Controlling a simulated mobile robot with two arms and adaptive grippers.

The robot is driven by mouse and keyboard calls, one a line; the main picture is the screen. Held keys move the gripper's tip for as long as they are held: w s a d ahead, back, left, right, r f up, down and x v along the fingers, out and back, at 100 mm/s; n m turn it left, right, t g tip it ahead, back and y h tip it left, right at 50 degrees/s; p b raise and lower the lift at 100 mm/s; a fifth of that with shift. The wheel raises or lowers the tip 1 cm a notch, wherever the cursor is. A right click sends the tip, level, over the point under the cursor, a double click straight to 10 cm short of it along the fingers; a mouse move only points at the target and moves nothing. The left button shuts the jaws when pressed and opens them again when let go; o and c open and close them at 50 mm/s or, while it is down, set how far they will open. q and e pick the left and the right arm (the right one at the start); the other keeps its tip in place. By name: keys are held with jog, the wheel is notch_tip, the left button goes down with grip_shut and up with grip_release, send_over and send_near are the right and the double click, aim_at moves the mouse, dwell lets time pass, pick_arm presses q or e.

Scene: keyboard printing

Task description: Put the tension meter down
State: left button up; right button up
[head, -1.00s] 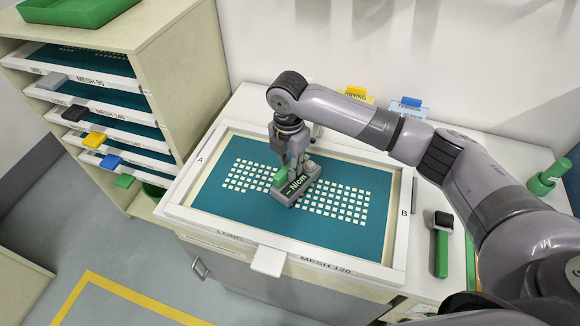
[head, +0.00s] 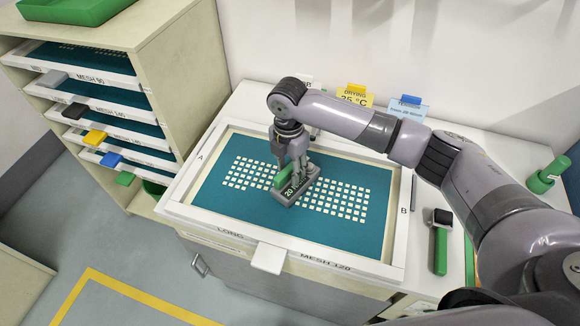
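The tension meter (head: 296,192) is a grey block with a green part and a dark display that reads 20, the unit partly hidden. It sits on the teal mesh of the framed screen (head: 232,205), between two groups of white squares, and looks to be touching the mesh. My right gripper (head: 290,172) comes down from above and is shut on the meter, its fingers hiding part of it. My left gripper is not in view.
A rack (head: 163,60) of framed screens with coloured tabs stands at the left. A green-handled tool (head: 440,245) lies right of the screen. Yellow (head: 355,97) and blue (head: 408,108) cards stand at the back. A green object (head: 548,177) stands at the far right.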

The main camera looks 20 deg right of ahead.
notch_tip(320, 180, up, 12)
jog(key=b, duration=0.3)
jog(key=shift+r, duration=0.15)
jog(key=shift+w+a, duration=0.1)
dwell(0.4)
